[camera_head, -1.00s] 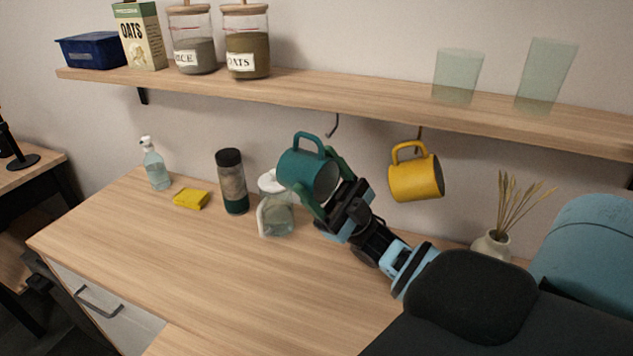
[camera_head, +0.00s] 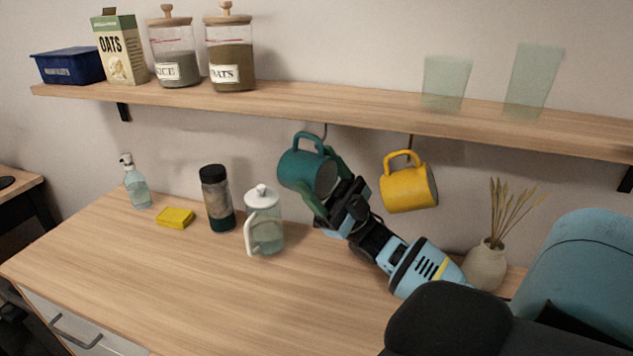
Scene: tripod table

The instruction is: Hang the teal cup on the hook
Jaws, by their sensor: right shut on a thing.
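The teal cup (camera_head: 299,170) is held up just under the shelf, tilted, with its handle on top and its mouth facing right. My right gripper (camera_head: 325,190) is shut on the cup, its green fingers on the cup's right side. The hook (camera_head: 324,130) under the shelf is right by the top of the cup's handle and partly hidden. I cannot tell whether the handle touches it or is around it. My left gripper is not in view.
A yellow cup (camera_head: 408,187) hangs from another hook right of my gripper. The shelf (camera_head: 300,100) holds jars, boxes and two glasses.

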